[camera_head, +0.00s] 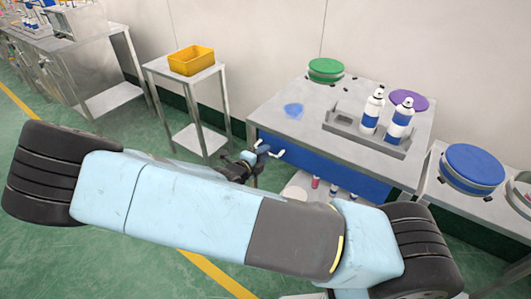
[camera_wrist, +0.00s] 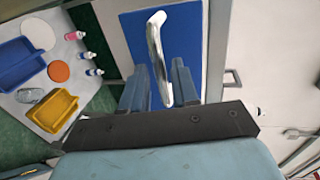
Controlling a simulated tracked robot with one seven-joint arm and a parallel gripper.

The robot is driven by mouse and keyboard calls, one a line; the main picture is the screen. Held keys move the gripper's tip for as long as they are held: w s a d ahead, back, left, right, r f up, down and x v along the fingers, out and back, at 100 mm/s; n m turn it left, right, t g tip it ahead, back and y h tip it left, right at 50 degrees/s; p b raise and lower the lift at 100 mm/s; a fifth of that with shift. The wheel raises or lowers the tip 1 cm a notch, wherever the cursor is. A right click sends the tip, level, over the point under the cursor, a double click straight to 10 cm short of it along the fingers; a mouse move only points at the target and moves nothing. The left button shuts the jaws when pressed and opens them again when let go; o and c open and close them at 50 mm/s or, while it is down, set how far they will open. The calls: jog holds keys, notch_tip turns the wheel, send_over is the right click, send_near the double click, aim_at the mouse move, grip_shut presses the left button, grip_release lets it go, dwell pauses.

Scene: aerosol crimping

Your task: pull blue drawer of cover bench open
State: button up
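The cover bench (camera_head: 300,122) stands right of centre in the head view. Its blue drawer (camera_head: 325,173) spans the front under the top and looks flush with the bench. The blue drawer front (camera_wrist: 187,30) also shows in the wrist view, with a pale bar handle (camera_wrist: 155,42) standing out from it. My gripper (camera_wrist: 159,68) is open, one blue finger on each side of the handle, with gaps visible. In the head view my gripper (camera_head: 258,153) is at the drawer's left part, partly hidden by my arm; the pale handle shows beside it.
On the bench top are a grey holder (camera_head: 345,124) with two white-and-blue cans, a green-lidded tub (camera_head: 326,68) and a purple lid (camera_head: 408,99). A lower shelf (camera_wrist: 52,110) holds trays and small bottles. A side table (camera_head: 180,68) with a yellow bin (camera_head: 191,60) stands left.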

jog(key=shift+x, duration=0.75)
grip_shut()
